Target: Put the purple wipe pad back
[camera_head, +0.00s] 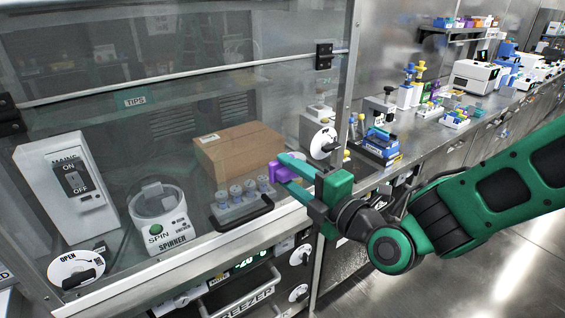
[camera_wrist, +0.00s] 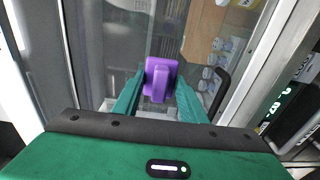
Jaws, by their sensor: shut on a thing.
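The purple wipe pad (camera_head: 279,171) is between the fingertips of my gripper (camera_head: 294,172), in front of the glass-fronted cabinet. In the wrist view the purple wipe pad (camera_wrist: 161,79) sits upright between the two green fingers of my gripper (camera_wrist: 160,88), which are shut on it. It is held in the air near a rack of vials (camera_head: 241,205) and a cardboard box (camera_head: 238,152). The place where the pad belongs cannot be told from these views.
The cabinet holds a spinner (camera_head: 160,217) and a main switch box (camera_head: 68,187). A freezer (camera_head: 245,294) is below its front ledge. A steel counter (camera_head: 430,140) with several devices runs along the right. The floor (camera_head: 490,270) at lower right is clear.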

